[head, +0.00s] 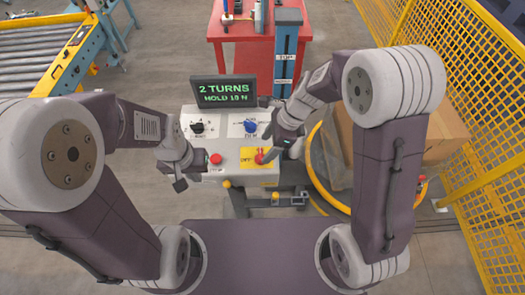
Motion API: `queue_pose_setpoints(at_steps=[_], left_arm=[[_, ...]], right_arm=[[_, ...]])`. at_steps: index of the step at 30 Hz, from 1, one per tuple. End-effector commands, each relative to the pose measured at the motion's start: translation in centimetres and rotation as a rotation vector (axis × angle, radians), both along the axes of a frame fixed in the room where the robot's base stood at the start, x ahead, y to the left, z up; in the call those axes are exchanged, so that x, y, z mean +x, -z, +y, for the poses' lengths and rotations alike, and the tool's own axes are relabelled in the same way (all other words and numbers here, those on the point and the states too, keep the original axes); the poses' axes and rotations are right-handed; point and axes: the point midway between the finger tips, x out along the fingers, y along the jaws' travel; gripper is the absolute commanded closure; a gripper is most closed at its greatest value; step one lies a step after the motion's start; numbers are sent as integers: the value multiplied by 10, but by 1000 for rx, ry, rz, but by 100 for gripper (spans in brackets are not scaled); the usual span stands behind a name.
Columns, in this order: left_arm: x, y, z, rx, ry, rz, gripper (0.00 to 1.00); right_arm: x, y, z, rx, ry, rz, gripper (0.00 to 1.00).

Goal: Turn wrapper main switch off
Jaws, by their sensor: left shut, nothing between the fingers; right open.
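The grey control panel (228,140) stands in the middle of the head view. A red rotary switch (260,158) sits on a yellow plate (246,153) at its lower right. My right gripper (269,156) is open, with its fingertips close to the red switch, partly covering it. I cannot tell whether they touch it. My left gripper (180,184) is shut and empty beside the panel's lower left edge.
The panel also carries a black knob (198,128), a blue knob (250,127) and a red button (215,159). A dark display (224,91) reads "2 TURNS HOLD 10 N". Behind are a red table (232,30) and blue column (286,50); right, a carton (445,135) and yellow fence (470,90).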

Motion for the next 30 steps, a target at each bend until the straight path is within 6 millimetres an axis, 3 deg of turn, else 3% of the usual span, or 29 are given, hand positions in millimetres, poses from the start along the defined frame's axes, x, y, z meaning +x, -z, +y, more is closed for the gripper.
queue_pose_setpoints(at_steps=[3, 7, 17, 24, 30], left_arm=[[0, 3, 0, 0, 0, 0, 100], [0, 4, 0, 0, 0, 0, 100], [0, 4, 0, 0, 0, 0, 100], [0, 4, 0, 0, 0, 0, 100], [0, 3, 0, 0, 0, 0, 100]], right_arm=[[-1, 24, 9, -1, -1, 4, 34], [0, 40, 16, 0, 0, 2, 34], [0, 46, 18, -1, 0, -1, 34], [1, 45, 18, -1, 1, -2, 96], [1, 45, 19, 0, -13, -2, 96]])
